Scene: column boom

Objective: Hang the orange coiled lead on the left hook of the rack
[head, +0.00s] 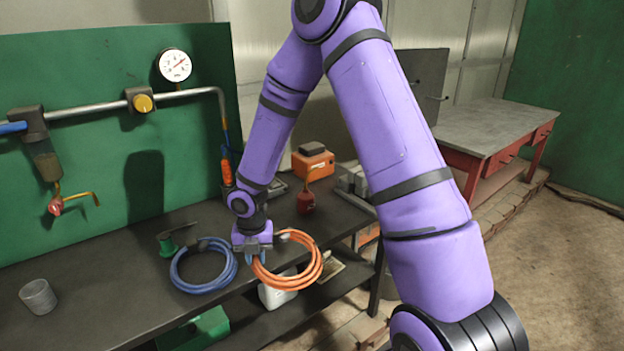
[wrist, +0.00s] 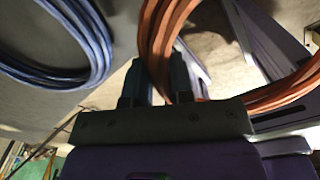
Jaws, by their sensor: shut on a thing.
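The orange coiled lead (head: 318,265) is a round bundle of several loops. My gripper (head: 256,258) is shut on its left side and holds it at the bench's front edge, in front of the lower shelf. In the wrist view the two fingers (wrist: 155,75) close on the orange strands (wrist: 155,30), and the loop spreads to the right.
A blue coil (head: 176,275) lies on the dark bench (head: 110,290) just left of my gripper. A green panel (head: 90,90) carries a pipe and gauge (head: 174,65). A red-framed table (head: 490,125) stands at the right, beside open floor.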

